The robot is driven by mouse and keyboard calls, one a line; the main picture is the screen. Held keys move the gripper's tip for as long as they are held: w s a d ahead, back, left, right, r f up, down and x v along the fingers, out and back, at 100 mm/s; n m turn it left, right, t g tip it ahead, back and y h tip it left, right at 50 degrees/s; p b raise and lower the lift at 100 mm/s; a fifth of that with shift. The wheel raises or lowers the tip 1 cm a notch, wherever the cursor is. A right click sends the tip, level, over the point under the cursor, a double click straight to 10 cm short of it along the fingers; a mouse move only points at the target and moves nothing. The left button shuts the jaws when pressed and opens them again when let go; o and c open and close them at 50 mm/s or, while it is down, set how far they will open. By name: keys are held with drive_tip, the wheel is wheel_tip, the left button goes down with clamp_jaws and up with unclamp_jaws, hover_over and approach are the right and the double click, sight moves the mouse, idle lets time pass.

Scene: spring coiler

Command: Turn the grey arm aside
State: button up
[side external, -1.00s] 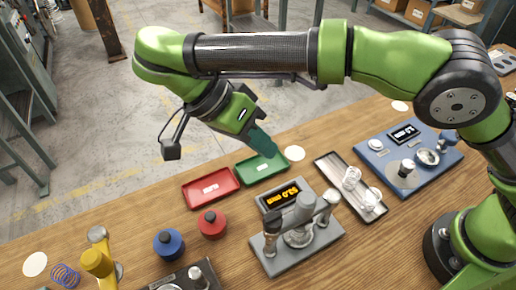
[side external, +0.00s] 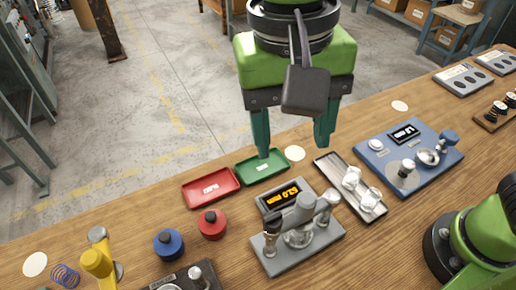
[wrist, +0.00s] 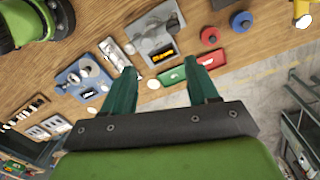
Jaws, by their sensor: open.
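The grey arm (side external: 298,214) lies across the top of a grey device (side external: 318,251) with a lit yellow display (side external: 286,194). A post with a dark knob (side external: 270,240) stands at the device's left, and a grey post with a rounded head (side external: 326,203) at its right. The grey device also shows in the wrist view (wrist: 148,42), but its arm is too small there to make out clearly. My gripper (side external: 292,146) is open and empty, with its two green fingers apart. It hangs above the table's back edge, behind the grey device and clear of it. The fingers also show in the wrist view (wrist: 161,69).
A red tray (side external: 210,187) and a green tray (side external: 262,166) lie behind the device. A long tray (side external: 343,187) with clear pieces and a blue board (side external: 408,157) stand to its right.

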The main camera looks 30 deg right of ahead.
sight(273, 216)
drive_tip(key=shift+n+t+y, duration=0.3)
drive_tip(key=shift+n+y, duration=0.1)
drive_tip(key=shift+n, duration=0.4)
drive_tip(key=f, duration=0.6)
drive_tip(key=a+f, duration=0.1)
drive_tip(key=f, duration=1)
drive_tip(key=shift+a+f, duration=0.25)
drive_tip(key=shift+f, duration=0.05)
clamp_jaws()
